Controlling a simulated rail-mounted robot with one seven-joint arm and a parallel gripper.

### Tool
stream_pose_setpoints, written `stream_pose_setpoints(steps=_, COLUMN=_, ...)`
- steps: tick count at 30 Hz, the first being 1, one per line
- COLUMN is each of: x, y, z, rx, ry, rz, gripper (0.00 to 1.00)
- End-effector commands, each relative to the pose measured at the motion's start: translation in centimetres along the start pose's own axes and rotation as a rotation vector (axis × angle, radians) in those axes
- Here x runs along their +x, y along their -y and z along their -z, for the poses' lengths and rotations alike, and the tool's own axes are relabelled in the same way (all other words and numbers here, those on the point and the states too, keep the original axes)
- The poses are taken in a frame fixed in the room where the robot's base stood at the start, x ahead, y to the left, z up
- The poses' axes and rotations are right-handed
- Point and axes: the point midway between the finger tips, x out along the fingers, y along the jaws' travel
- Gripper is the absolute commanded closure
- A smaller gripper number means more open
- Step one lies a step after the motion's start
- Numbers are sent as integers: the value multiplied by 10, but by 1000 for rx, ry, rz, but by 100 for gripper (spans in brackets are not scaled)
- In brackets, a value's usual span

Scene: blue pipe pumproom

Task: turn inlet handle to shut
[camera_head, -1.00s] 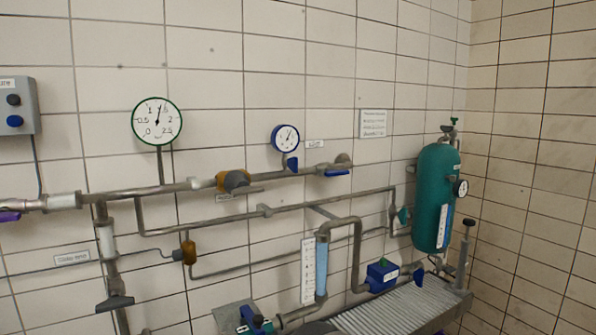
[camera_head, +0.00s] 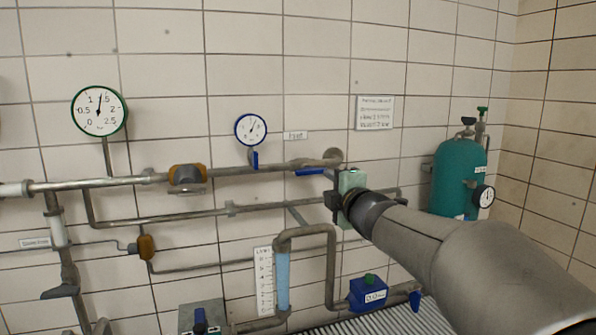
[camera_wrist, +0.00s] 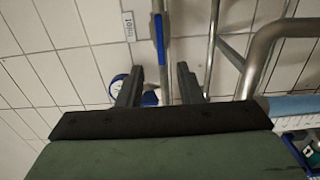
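The inlet handle (camera_head: 310,172) is a blue lever that lies along the upper grey pipe, just below and right of the "Inlet" label (camera_head: 295,135). In the wrist view the handle (camera_wrist: 162,45) is a blue bar in line with the pipe, with its lower end near the level of the fingertips. My gripper (camera_head: 328,188) is at the handle's right end in the head view. In the wrist view my gripper (camera_wrist: 160,70) has its two dark fingers apart, one on each side of the pipe line, and nothing is clamped between them. Whether a finger touches the handle cannot be told.
A blue-rimmed gauge (camera_head: 250,130) is left of the handle and shows partly behind a finger in the wrist view (camera_wrist: 118,86). A lower pipe (camera_head: 260,208) and a bent pipe (camera_head: 331,255) run beneath. A green tank (camera_head: 458,175) stands right.

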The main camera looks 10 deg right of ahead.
Motion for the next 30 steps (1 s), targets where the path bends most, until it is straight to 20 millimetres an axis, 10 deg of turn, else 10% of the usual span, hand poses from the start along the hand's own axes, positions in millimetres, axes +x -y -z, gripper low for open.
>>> stream_pose_setpoints(steps=15, x=106, y=-1, z=0, rx=3, ry=0, rz=1, gripper=67)
stream_pose_setpoints(steps=30, x=126, y=0, z=0, rx=2, ry=0, rz=1, gripper=67)
